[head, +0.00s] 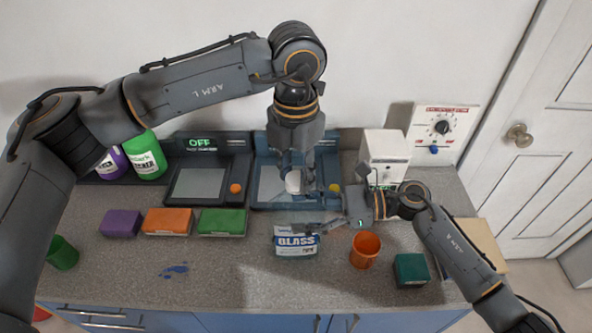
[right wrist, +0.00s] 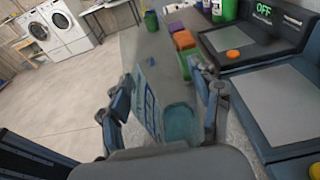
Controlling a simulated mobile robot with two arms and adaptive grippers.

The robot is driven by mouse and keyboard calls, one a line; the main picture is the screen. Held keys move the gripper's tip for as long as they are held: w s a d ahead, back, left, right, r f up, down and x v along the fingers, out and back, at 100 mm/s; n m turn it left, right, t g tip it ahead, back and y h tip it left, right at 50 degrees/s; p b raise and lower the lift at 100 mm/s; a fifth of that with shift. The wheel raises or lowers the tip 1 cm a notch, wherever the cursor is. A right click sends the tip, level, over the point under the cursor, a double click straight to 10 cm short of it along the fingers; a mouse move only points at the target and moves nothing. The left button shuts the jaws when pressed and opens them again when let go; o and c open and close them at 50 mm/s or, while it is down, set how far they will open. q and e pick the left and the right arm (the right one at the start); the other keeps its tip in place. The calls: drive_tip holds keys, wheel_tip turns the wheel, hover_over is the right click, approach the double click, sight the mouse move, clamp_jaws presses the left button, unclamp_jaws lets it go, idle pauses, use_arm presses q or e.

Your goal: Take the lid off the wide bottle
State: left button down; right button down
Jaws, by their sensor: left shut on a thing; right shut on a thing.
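The wide bottle (head: 297,241) is see-through with a blue and white "GLASS" label and stands on the counter in the head view. In the right wrist view the bottle (right wrist: 152,100) is between the two fingers of my right gripper (right wrist: 166,106), which is shut on its body. My right gripper (head: 322,222) reaches it from the right in the head view. My left gripper (head: 294,186) points down above the bottle and is shut on a white lid (head: 293,181). The bottle's rim is faint, so I cannot tell how wide the gap to the lid is.
An orange cup (head: 365,250) and a dark green box (head: 411,270) stand right of the bottle. Purple (head: 121,223), orange (head: 168,221) and green (head: 221,222) blocks lie left. Two scales (head: 198,184) stand behind. A blue spill (head: 176,269) marks the front left counter.

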use_arm(q)
drive_tip(key=n, duration=0.9)
drive_tip(key=shift+n, duration=0.3)
drive_tip(key=n, duration=0.7)
drive_tip(key=shift+n, duration=0.4)
drive_tip(key=shift+r, duration=0.25)
drive_tip(key=shift+r, duration=0.9)
